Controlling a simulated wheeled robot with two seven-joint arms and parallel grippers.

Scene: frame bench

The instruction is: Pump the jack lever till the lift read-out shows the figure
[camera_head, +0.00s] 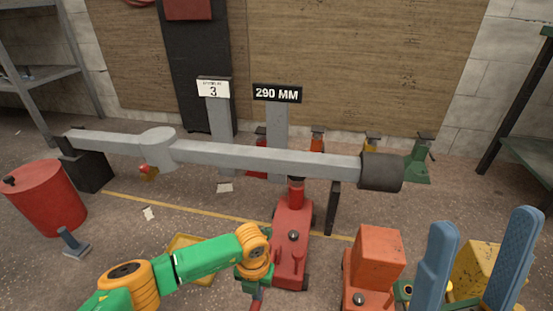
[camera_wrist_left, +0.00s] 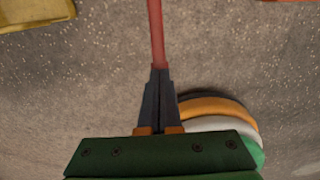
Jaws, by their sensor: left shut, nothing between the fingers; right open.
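A red trolley jack (camera_head: 291,235) stands on the floor under a long grey beam (camera_head: 270,158). Its post reaches up close to the beam; I cannot tell if they touch. The black read-out (camera_head: 277,93) shows 290 MM. A white sign (camera_head: 213,89) beside it shows 3 under print too small to read. The red jack lever (camera_wrist_left: 156,35) runs up from my left fingertips in the left wrist view. My left gripper (camera_wrist_left: 159,72) is shut with nothing between its fingers, at the lever's line. My right gripper (camera_head: 483,228) is open and empty at lower right.
A red drum (camera_head: 44,197) stands at left near a black block under the beam. An orange box-shaped unit (camera_head: 374,257) stands right of the jack, near my right gripper. Several coloured jack stands line the back. A yellow tray (camera_head: 190,244) lies behind my left arm.

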